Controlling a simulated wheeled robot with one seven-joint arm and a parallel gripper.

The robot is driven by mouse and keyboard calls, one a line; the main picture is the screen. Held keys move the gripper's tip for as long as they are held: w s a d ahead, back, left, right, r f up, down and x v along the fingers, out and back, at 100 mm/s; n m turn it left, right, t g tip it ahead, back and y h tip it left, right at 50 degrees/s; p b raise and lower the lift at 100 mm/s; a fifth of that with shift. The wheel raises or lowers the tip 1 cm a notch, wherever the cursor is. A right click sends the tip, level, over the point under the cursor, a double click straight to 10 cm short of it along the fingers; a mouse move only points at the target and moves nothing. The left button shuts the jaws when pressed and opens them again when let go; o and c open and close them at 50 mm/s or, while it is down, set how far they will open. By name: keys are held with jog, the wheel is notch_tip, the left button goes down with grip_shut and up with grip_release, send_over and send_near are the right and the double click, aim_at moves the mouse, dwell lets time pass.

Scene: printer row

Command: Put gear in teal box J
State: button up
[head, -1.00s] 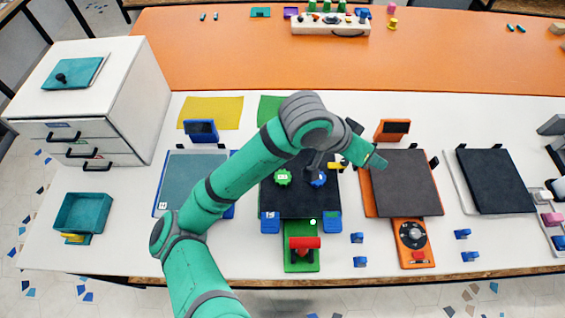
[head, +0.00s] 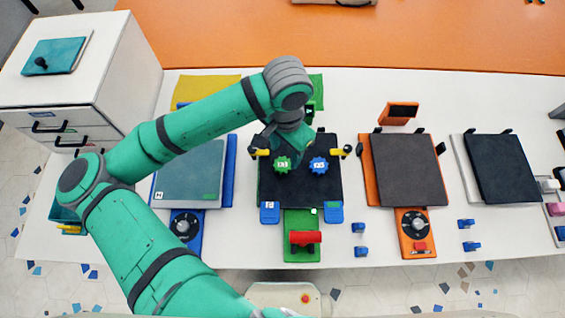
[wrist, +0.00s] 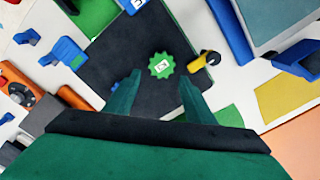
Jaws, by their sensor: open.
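A green gear (head: 282,164) with a white label lies on the black plate (head: 270,192) of the middle printer, left of a blue gear (head: 319,166). My gripper (head: 286,148) is over the plate's far part, close to the green gear. In the wrist view my open gripper (wrist: 160,82) has a finger on each side, and the green gear (wrist: 161,65) lies just beyond the fingertips, roughly centred between them. Nothing is held. The teal box (head: 64,213) stands at the left, largely hidden behind my arm; its letter cannot be read.
A teal-bed printer (head: 190,170) stands left of the middle one, an orange printer (head: 404,170) right. Yellow-and-black parts (head: 338,151) sit at the plate's sides. A white drawer cabinet (head: 105,75) stands back left. Small blue pieces (head: 360,228) lie front right.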

aim_at(283, 164)
jog(key=shift+s+a+f, duration=0.1)
jog(key=shift+a+f, duration=0.05)
jog(key=shift+f, duration=0.8)
jog(key=shift+s+a+f, duration=0.1)
jog(key=shift+f, duration=0.9)
jog(key=shift+s+a+f, duration=0.1)
jog(key=shift+a+f, duration=0.05)
jog(key=shift+f, duration=0.8)
jog(key=shift+w, duration=0.1)
jog(key=c, duration=0.9)
jog(key=shift+r, duration=0.1)
